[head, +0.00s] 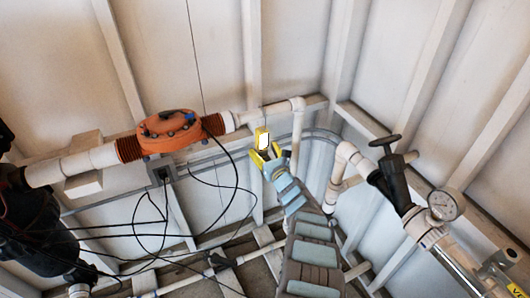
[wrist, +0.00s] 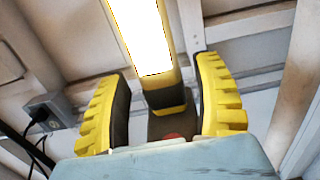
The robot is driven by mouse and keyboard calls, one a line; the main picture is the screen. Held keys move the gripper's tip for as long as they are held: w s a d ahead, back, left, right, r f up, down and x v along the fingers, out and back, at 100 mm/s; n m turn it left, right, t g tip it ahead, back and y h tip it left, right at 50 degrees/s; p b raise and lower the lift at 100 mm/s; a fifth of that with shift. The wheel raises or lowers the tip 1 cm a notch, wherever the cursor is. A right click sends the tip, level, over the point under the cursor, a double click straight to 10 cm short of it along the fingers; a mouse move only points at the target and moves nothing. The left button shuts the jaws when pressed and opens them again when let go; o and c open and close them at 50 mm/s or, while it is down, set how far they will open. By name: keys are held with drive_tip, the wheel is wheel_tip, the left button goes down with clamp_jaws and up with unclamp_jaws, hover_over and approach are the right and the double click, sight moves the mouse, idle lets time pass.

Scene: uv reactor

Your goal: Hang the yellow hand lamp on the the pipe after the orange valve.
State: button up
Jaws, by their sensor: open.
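The yellow hand lamp (head: 262,138) is lit and upright just below the white pipe (head: 272,108) that runs right from the orange valve (head: 168,131). In the head view I cannot make out a hook or whether the lamp touches the pipe. My gripper (head: 265,158) is at the lamp's lower end. In the wrist view, the yellow-padded fingers of my gripper (wrist: 165,105) stand open on either side of the lamp (wrist: 145,40). Gaps show between its dark and yellow lower end and both fingers. The lamp's top is out of the wrist view.
A grey wall box (head: 162,171) with loose black cables hangs below the valve. A black-handled valve (head: 390,165) and a pressure gauge (head: 445,204) are at the right. A dark unit (head: 35,235) stands at the left. Wall beams and pipes surround my arm.

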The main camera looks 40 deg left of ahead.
drive_tip(key=shift+d, duration=0.2)
drive_tip(key=shift+s+d+r, duration=0.1)
drive_tip(key=shift+s+d, duration=0.05)
drive_tip(key=shift+d, duration=0.4)
drive_tip(key=v, duration=1)
drive_tip(key=shift+s, duration=0.25)
drive_tip(key=shift+d, duration=0.2)
drive_tip(key=shift+s, duration=0.1)
